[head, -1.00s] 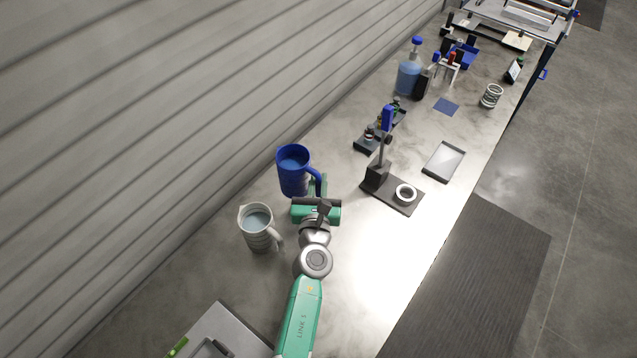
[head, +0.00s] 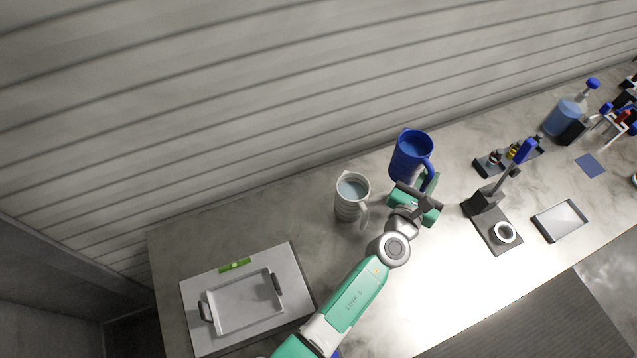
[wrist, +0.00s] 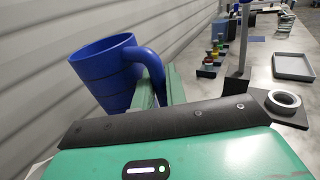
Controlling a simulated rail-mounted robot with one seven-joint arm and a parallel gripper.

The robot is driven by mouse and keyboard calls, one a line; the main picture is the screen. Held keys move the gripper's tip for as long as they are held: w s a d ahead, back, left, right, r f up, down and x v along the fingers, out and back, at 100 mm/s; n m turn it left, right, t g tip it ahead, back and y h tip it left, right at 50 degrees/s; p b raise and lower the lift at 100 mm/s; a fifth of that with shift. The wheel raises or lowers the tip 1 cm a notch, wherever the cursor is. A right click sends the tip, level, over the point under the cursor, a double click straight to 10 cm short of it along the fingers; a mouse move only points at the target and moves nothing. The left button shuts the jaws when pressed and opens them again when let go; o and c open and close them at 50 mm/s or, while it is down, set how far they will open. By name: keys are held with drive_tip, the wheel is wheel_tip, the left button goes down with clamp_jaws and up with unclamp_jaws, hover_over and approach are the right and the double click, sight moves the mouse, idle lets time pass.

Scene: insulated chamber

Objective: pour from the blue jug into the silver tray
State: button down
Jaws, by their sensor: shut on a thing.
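The blue jug (head: 408,158) holds a bluish liquid and stands about upright near the back wall; it also shows in the wrist view (wrist: 104,72). My gripper (head: 424,190) is at the jug's handle, and its green fingers (wrist: 160,92) are shut on the handle in the wrist view. I cannot tell whether the jug's base touches the bench. The silver tray (head: 243,326), shallow and empty-looking with two dark handles, lies on a grey plate (head: 291,262) at the left end of the bench.
A white jug (head: 347,209) with liquid stands between the blue jug and the tray. A dark stand (head: 497,238) with a white ring is right of my gripper. A shallow grey dish (head: 560,221) and a spray bottle (head: 562,118) are farther right.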

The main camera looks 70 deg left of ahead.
sight(403, 139)
drive_tip(key=shift+a, duration=0.3)
drive_tip(key=a+n+g+y, duration=0.1)
drive_tip(key=a+g, duration=0.1)
drive_tip(key=a, duration=0.1)
drive_tip(key=s+a+r+n+g+y, duration=0.1)
drive_tip(key=a+n+g+y, duration=0.1)
drive_tip(key=a, duration=0.1)
drive_tip(key=s+a+r+n+g+y, duration=0.1)
drive_tip(key=a+n+g+y, duration=0.1)
drive_tip(key=a+g, duration=0.1)
drive_tip(key=shift+a, duration=0.5)
drive_tip(key=s+a+r+n+g+y, duration=0.2)
drive_tip(key=a+r+n+g, duration=0.2)
drive_tip(key=r+g, duration=0.25)
drive_tip(key=s+a+n+g+h, duration=0.2)
drive_tip(key=s+n+g, duration=0.4)
drive_tip(key=s, duration=0.4)
drive_tip(key=s+d+f+n+g+h, duration=0.4)
drive_tip(key=s+d+n+g+h, duration=0.1)
drive_tip(key=s, duration=0.4)
drive_tip(key=s+d+f+n+g+h, duration=0.4)
drive_tip(key=s+d+n+g+h, duration=0.2)
drive_tip(key=s+h, duration=0.3)
drive_tip(key=shift+s+d+n+g+h, duration=0.2)
drive_tip(key=shift+s+n+g+h, duration=0.25)
drive_tip(key=shift+s+g, duration=0.25)
